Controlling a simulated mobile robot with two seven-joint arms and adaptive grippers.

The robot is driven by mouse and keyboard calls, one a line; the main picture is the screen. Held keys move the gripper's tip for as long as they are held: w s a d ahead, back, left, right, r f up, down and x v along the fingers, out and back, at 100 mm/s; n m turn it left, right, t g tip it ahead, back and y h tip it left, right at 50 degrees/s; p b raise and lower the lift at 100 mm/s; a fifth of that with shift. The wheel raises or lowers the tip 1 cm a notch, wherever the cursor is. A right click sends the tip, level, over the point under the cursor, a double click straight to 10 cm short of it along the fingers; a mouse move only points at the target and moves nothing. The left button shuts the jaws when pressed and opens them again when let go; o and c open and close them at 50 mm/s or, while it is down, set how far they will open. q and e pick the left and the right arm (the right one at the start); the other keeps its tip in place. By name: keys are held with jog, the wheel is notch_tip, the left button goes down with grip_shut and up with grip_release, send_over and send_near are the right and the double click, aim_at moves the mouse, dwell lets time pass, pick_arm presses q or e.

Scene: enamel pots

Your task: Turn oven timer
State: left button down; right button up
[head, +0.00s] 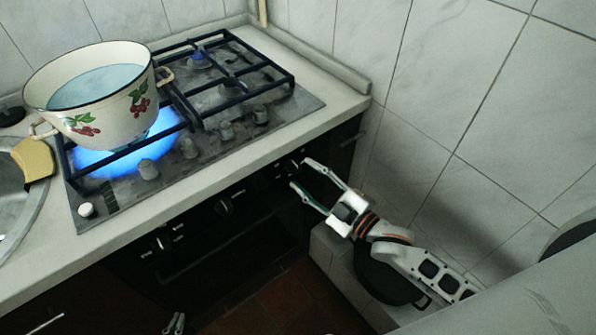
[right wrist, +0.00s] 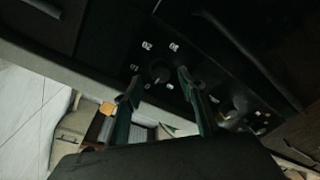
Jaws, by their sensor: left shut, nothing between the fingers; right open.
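The oven timer knob (right wrist: 160,72) is a dark round dial with white numbers around it in the right wrist view. In the head view, a small knob (head: 294,163) sits at the right end of the dark oven panel, beside my right gripper. My right gripper (head: 298,174) is open; in the right wrist view its two fingers (right wrist: 158,88) appear on either side of the dial. I cannot tell whether they touch it. My left gripper (head: 175,323) is shut and empty, low at the bottom edge of the head view, away from the panel.
Other oven knobs (head: 223,206) line the panel to the left. Above, the gas hob (head: 245,130) has a lit blue burner under a cherry-patterned enamel pot (head: 110,118) holding liquid. A tiled wall (head: 400,130) stands close on the right; a dark pot (head: 385,280) sits below my right arm.

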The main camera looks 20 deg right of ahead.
aim_at(294, 167)
jog(key=shift+x, duration=1.4)
jog(key=c, duration=1.1)
